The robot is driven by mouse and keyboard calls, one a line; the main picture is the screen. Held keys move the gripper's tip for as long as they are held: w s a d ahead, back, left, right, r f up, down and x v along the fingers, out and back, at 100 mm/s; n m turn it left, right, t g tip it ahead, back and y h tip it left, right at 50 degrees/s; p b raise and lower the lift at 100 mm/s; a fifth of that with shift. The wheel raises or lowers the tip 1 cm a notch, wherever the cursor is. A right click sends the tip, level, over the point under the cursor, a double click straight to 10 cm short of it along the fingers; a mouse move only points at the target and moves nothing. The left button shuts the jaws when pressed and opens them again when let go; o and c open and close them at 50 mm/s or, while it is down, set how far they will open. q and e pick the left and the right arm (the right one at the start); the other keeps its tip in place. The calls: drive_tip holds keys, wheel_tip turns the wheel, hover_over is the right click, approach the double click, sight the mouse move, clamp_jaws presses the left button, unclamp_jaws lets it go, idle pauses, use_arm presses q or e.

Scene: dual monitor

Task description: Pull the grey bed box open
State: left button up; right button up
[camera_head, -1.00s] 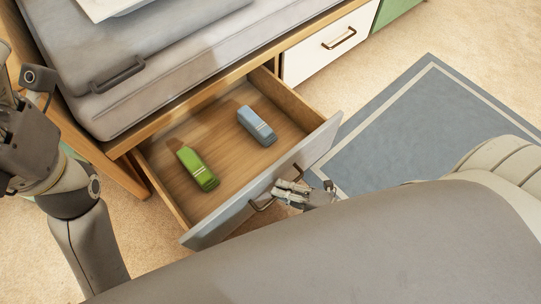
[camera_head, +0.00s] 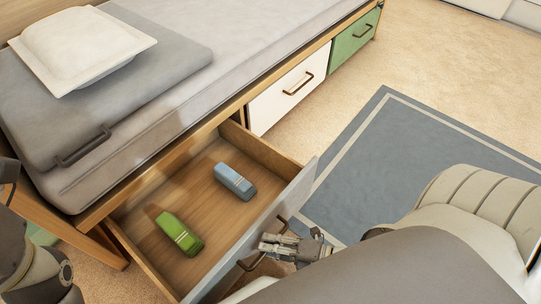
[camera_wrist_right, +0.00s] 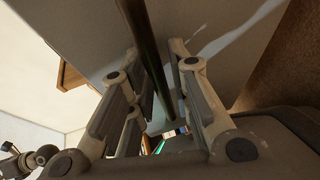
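The grey bed box (camera_head: 293,211) is a drawer with a grey front and wooden inside. It stands pulled well out from under the bed. A green toy vehicle (camera_head: 179,234) and a blue-grey one (camera_head: 235,182) lie in it. My right gripper (camera_head: 270,245) is at the dark handle (camera_head: 252,262) on its front. In the right wrist view the handle bar (camera_wrist_right: 150,55) runs between the two fingers (camera_wrist_right: 155,65); whether the pads press on it is unclear. My left arm shows at the lower left edge; its fingers are not visible.
The bed (camera_head: 245,62) carries a folded grey cover and a white pillow (camera_head: 85,45). A white drawer (camera_head: 288,94) and a green drawer (camera_head: 353,45) are shut. A blue-grey rug (camera_head: 400,165) lies on open carpet to the right.

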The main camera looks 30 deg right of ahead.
drive_tip(key=shift+s, duration=0.1)
drive_tip(key=v, duration=1.2)
